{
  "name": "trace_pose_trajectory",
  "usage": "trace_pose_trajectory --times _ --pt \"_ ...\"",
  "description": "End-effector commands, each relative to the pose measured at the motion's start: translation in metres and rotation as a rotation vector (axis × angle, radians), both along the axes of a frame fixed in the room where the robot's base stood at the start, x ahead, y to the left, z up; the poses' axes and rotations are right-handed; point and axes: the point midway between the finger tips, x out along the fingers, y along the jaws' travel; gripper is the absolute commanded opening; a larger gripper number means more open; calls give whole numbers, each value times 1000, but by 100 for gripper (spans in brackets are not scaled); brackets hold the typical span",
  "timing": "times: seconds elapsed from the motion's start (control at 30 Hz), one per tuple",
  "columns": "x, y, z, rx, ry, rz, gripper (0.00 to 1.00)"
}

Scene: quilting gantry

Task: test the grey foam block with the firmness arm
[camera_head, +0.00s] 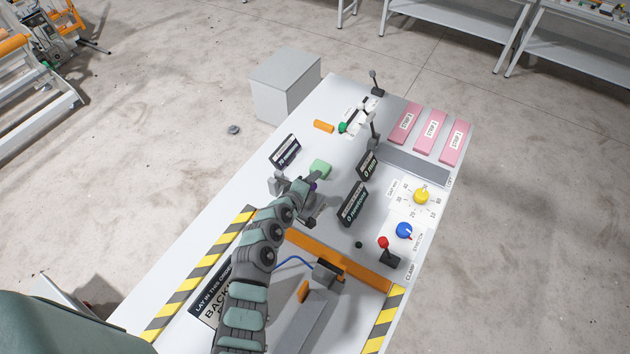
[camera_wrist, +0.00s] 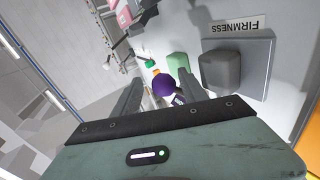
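The grey foam block (camera_wrist: 220,70) sits on a light grey plate (camera_wrist: 255,68) labelled FIRMNESS, in the wrist view. A purple ball knob (camera_wrist: 163,85), likely the firmness arm's handle, shows between my gripper's fingers (camera_wrist: 160,82). The fingers stand apart, with a gap visible beside the knob, so the gripper looks open around or just above it. The grey block is to the right of the fingers. In the head view my gripper (camera_head: 297,188) is at the table's middle left; my arm hides most of the firmness station, and the grey block cannot be made out there.
A green block (camera_head: 320,168) lies just beyond my gripper. Display signs (camera_head: 353,204) stand close to the right. An orange bar (camera_head: 340,259) crosses the table nearer me. Pink strips (camera_head: 404,123), a yellow knob (camera_head: 421,195) and a red-knobbed lever (camera_head: 384,243) line the right side.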

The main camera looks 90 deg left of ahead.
Motion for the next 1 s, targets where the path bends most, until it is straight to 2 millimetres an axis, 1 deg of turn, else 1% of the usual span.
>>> trace_pose_trajectory --times 0.03,0.2,0.3,0.5,0.7,1.0 --pt "-5 -8 3 -1 3 -1 50" --pt "-20 -29 15 -1 3 2 50" --pt "-26 -40 24 2 2 1 50" --pt "-37 -57 33 -1 1 1 50" --pt "-40 -63 37 -2 2 1 50" --pt "-40 -63 38 -2 2 1 50"
